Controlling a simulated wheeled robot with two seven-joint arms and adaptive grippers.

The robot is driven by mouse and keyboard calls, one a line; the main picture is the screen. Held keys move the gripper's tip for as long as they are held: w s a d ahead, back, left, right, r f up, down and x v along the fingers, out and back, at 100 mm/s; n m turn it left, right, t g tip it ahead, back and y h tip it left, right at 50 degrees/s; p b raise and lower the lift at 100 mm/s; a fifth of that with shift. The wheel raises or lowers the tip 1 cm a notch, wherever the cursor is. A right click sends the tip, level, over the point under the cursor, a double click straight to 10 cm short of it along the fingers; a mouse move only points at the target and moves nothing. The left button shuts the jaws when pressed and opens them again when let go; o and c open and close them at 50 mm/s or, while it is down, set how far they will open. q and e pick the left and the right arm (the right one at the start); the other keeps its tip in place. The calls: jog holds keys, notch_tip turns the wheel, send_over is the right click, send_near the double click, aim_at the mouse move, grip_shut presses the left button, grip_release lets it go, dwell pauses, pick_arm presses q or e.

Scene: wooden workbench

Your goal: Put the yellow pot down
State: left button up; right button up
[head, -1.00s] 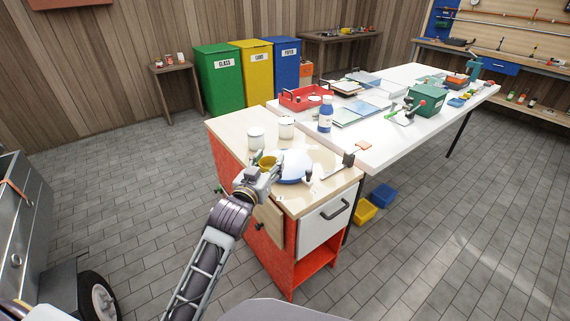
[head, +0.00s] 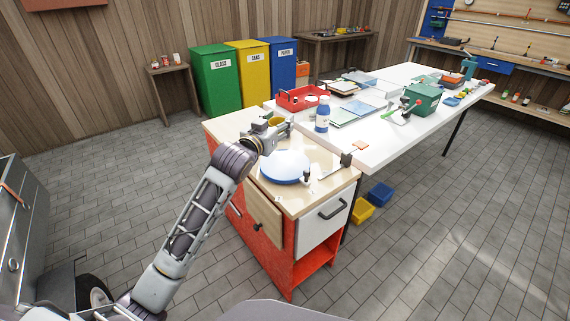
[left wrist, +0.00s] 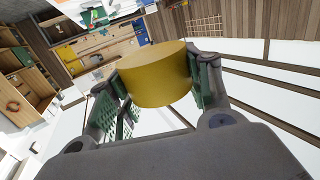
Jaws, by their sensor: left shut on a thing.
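The yellow pot (left wrist: 155,75) is a short round pot, held between the green-padded fingers of my left gripper (left wrist: 160,85) in the left wrist view. In the head view the left gripper (head: 276,127) is over the far part of the wooden top of the red cabinet (head: 222,128), and a little of the yellow pot (head: 275,121) shows at its fingers. I cannot tell whether the pot touches the top. The gripper hides most of what stands behind it. My right gripper is not in view.
A white and blue round dish (head: 285,165) stands on the cabinet top, nearer than the gripper. A blue-white bottle (head: 322,115) and a red tray (head: 303,98) are on the white table to the right. A brown door panel (head: 264,218) is at the cabinet front.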

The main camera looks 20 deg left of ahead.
aim_at(276, 124)
pick_arm(q)
jog(key=shift+h, duration=0.3)
jog(key=w, duration=0.1)
jog(key=w+f, duration=0.1)
jog(key=w, duration=0.1)
jog(key=w+a, duration=0.1)
jog(key=shift+w+f, duration=0.15)
jog(key=shift+f, duration=0.25)
notch_tip(276, 124, down, 7)
jog(key=w+a, duration=0.1)
jog(key=w, duration=0.1)
jog(key=shift+w+m, duration=0.3)
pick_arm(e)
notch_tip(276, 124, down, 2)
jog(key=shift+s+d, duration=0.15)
pick_arm(q)
jog(key=shift+a+f, duration=0.1)
jog(key=shift+f+b, duration=0.55)
jog(key=shift+f, duration=2.25)
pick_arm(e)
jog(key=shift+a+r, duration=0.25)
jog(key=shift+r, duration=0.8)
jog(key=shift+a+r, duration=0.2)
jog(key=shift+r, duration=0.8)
pick_arm(q)
jog(key=shift+f, duration=0.1)
